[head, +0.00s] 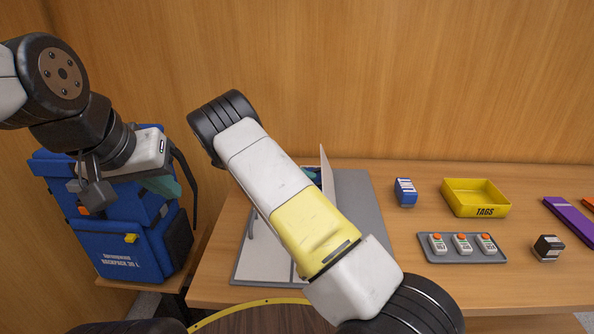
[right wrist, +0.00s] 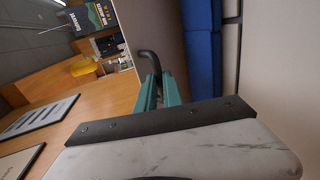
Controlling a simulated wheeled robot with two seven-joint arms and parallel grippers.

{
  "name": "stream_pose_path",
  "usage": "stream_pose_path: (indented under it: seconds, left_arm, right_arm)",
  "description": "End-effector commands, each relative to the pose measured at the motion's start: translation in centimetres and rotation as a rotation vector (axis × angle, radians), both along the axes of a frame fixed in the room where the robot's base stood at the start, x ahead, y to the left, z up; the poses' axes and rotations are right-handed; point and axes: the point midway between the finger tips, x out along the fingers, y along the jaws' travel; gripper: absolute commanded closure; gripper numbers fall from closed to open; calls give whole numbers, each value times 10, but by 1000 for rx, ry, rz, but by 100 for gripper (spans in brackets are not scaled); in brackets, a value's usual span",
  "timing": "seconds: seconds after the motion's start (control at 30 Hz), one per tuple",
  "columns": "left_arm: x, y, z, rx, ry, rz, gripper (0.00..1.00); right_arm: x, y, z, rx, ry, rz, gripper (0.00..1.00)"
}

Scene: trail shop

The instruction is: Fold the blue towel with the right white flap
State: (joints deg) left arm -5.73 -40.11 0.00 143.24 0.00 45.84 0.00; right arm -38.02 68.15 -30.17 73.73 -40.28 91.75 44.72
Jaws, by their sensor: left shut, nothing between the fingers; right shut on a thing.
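The folding board (head: 245,270) lies on the table, grey with white panels, mostly behind my right arm. Its right white flap (head: 327,178) stands raised, seen nearly edge-on. In the right wrist view, my right gripper (right wrist: 160,84) is shut on a black handle (right wrist: 150,60) at the raised flap (right wrist: 155,22). The blue towel (right wrist: 203,55) shows beyond it, beside a pale panel; my arm hides it in the head view. My left gripper (head: 164,186) is shut and empty in front of the blue backpack, away from the board.
The blue backpack (head: 120,245) stands on a stand at the left. Right of the board are a blue box (head: 405,192), a yellow TAGS tray (head: 475,211), a grey tray of small devices (head: 460,259), a dark block (head: 548,248) and a purple strip (head: 570,222). A wooden wall closes the back.

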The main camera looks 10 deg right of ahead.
Motion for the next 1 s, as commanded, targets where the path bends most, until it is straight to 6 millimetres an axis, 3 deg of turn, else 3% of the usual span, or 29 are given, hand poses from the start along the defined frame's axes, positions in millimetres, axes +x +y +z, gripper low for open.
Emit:
stream_pose_path:
  seconds: [0.07,0.1,0.2,0.53,0.8,1.0]
  left_arm:
    - [0,0,0,0,0,0,100]
    - [0,0,0,0,0,0,100]
    - [0,0,0,0,0,0,100]
    - [0,0,0,0,0,0,100]
    - [0,0,0,0,0,0,100]
    - [0,0,0,0,0,0,100]
  right_arm:
    - [-3,-1,-10,14,13,-4,100]
    - [-3,-1,-10,13,13,-4,82]
    - [-3,0,-9,13,11,-3,67]
    - [0,8,-3,9,5,0,67]
    - [9,50,8,10,4,0,67]
    - [13,70,14,11,7,-2,67]
